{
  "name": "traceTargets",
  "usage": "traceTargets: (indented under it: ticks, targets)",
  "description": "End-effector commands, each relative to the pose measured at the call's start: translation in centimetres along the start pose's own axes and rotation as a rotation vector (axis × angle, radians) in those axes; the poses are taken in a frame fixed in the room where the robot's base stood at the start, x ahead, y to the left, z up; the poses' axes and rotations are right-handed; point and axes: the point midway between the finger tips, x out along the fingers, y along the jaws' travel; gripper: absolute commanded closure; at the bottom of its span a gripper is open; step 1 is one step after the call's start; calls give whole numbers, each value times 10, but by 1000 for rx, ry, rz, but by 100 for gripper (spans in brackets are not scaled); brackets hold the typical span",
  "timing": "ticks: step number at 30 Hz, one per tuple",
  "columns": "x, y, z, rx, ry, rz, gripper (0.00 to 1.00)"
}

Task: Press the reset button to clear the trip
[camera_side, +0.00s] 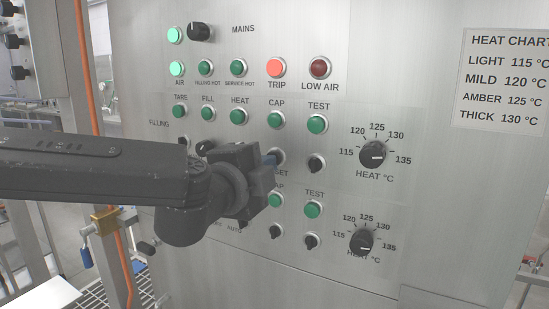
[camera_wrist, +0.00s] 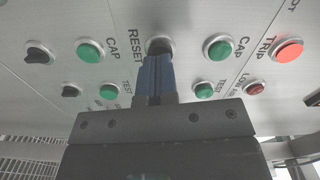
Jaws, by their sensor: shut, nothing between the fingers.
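The reset button (camera_wrist: 160,43) is a dark button in a silver ring beside the RESET label in the wrist view. In the side view its ring (camera_side: 280,156) is mostly hidden behind my gripper. My gripper (camera_side: 271,160) is shut and empty, its blue fingers pointing at the panel. In the wrist view the fingertips (camera_wrist: 156,60) overlap the lower part of the button. I cannot tell whether they touch or press it. The TRIP lamp (camera_side: 276,67) glows red-orange, and it also shows lit in the wrist view (camera_wrist: 288,51).
The steel panel (camera_side: 430,200) carries green CAP (camera_side: 276,119) and TEST (camera_side: 317,123) buttons close by. Black selector knobs and two HEAT dials (camera_side: 373,154) stick out of it. The LOW AIR lamp (camera_side: 319,68) is dark red. A heat chart (camera_side: 500,80) is at the right.

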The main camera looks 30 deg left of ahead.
Motion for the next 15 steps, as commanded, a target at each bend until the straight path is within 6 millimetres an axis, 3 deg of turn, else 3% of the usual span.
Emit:
traceTargets:
  ticks: [15]
  targets:
    - [10,0,1,1,-2,-1,100]
